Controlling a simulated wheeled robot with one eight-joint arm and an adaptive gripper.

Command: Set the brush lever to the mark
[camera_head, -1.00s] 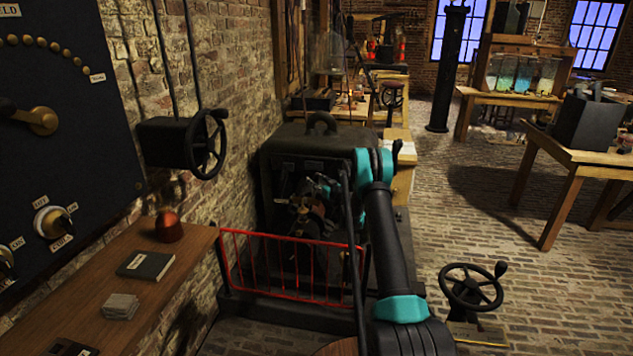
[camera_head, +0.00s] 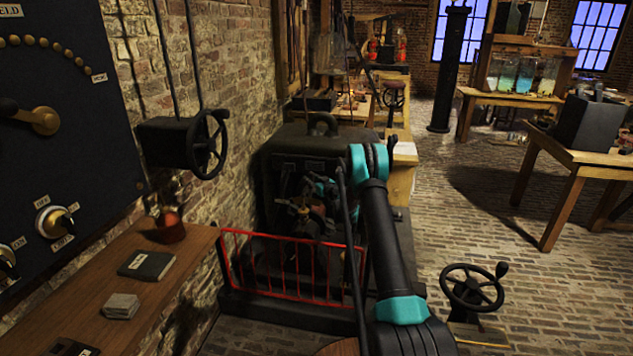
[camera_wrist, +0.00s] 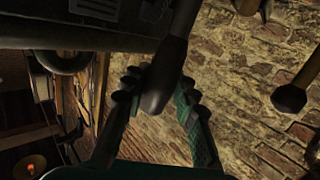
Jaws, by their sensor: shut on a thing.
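The brush lever (camera_wrist: 170,65) is a dark rod with a thicker rounded end, running down from the top in the wrist view. My gripper (camera_wrist: 155,93) has its fingers on both sides of that thick end and is shut on it. In the head view my gripper (camera_head: 305,208) is at the front of the dark machine (camera_head: 298,148), behind the red railing. There the lever cannot be told apart from the dark parts. I cannot make out the mark in either view.
A low red railing (camera_head: 290,268) stands in front of the machine. A wooden shelf (camera_head: 165,285) at left holds a book and a reddish object. A wall handwheel (camera_head: 207,145) and a floor handwheel (camera_head: 472,288) stick out.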

